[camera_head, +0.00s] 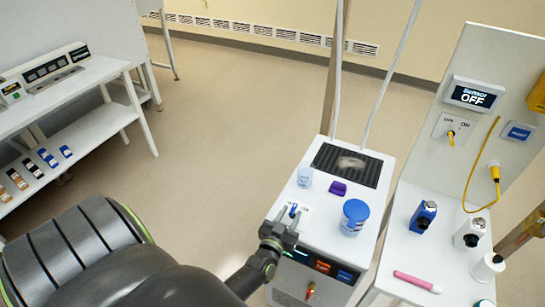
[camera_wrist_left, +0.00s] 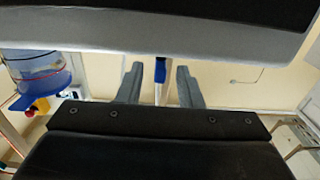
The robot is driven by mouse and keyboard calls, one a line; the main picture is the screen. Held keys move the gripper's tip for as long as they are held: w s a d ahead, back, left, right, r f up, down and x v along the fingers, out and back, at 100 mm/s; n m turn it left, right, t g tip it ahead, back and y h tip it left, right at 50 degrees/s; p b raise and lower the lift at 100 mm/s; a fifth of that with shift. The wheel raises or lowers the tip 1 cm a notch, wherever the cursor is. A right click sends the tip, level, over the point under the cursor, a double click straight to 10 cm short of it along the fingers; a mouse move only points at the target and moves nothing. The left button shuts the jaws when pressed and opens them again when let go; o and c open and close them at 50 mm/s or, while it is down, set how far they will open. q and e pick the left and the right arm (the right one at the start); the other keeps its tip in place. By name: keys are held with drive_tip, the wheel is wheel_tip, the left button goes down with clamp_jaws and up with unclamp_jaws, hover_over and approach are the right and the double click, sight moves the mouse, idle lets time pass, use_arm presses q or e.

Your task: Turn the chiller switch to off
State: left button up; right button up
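The chiller appears to be the white cabinet (camera_head: 325,225) at the lower middle of the head view. On its top, near the left edge, a small switch with a blue lever (camera_head: 294,210) sits on a white label plate; the lettering is too small to read surely. My left gripper (camera_head: 283,227) is just in front of this switch. In the left wrist view its two fingers (camera_wrist_left: 158,84) stand apart, with a narrow blue and white piece (camera_wrist_left: 160,78), seemingly the lever, between them. Contact cannot be told. My right gripper is not in view.
A blue jar (camera_head: 354,217), a purple block (camera_head: 338,188), a small cup (camera_head: 305,177) and a dark grille (camera_head: 347,165) are on the cabinet top. Right of it, a white bench (camera_head: 415,262) carries bottles and a pink marker (camera_head: 417,281). A panel reads "Sensor OFF" (camera_head: 474,95).

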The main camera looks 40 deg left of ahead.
use_arm(q)
drive_tip(key=b+v, duration=0.3)
drive_tip(key=v, duration=1.1)
drive_tip(key=shift+s+b, duration=0.15)
drive_tip(key=shift+b, duration=0.2)
